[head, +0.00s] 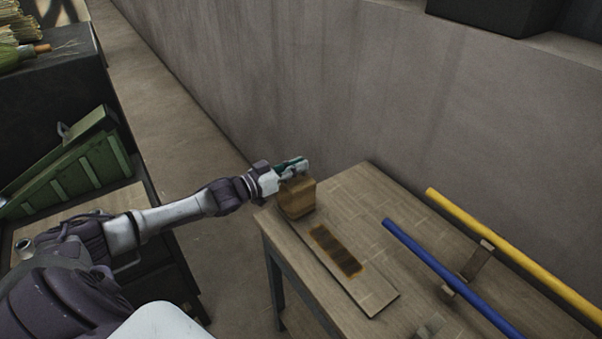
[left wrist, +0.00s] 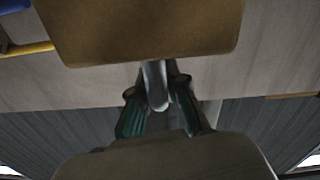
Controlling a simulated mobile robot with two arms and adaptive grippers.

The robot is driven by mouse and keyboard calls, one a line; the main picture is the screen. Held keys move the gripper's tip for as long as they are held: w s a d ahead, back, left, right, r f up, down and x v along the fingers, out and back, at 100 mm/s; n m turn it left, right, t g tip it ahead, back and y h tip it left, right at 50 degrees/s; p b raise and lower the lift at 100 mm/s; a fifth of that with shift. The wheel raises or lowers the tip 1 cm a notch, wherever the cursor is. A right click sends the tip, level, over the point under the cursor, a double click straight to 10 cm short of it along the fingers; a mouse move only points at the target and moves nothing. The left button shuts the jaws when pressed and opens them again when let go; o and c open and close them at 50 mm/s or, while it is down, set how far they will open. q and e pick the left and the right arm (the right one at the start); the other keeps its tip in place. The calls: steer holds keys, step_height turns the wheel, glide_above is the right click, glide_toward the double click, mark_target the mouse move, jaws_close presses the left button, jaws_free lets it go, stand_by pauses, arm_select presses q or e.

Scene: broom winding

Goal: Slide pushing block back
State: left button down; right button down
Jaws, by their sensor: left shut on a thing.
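The brown wooden pushing block (head: 297,199) stands at the far left end of a flat board (head: 372,297) on the wooden table. A dark rectangular patch (head: 337,250) on the board lies in front of the block. My left gripper (head: 297,168) is at the upper back side of the block, shut on it. In the left wrist view the block (left wrist: 140,30) fills the top, and a pale rod-like part sits between the green-padded fingers (left wrist: 158,100). The exact grip is hard to make out. My right gripper is not in view.
A blue pole (head: 450,277) and a yellow pole (head: 515,255) lie across the right of the table (head: 385,190), with a small wooden bracket (head: 478,260) between them. A wall runs behind.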

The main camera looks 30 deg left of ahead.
arm_select(q)
steer(key=shift+a+r, duration=0.1)
steer(key=shift+a, duration=0.1)
steer(key=c, duration=1.2)
jaws_free()
steer(key=shift+w+a, duration=0.1)
steer(key=shift+s, duration=0.45)
steer(key=v, duration=1.1)
steer(key=shift+s+a, duration=0.1)
steer(key=shift+a, duration=0.05)
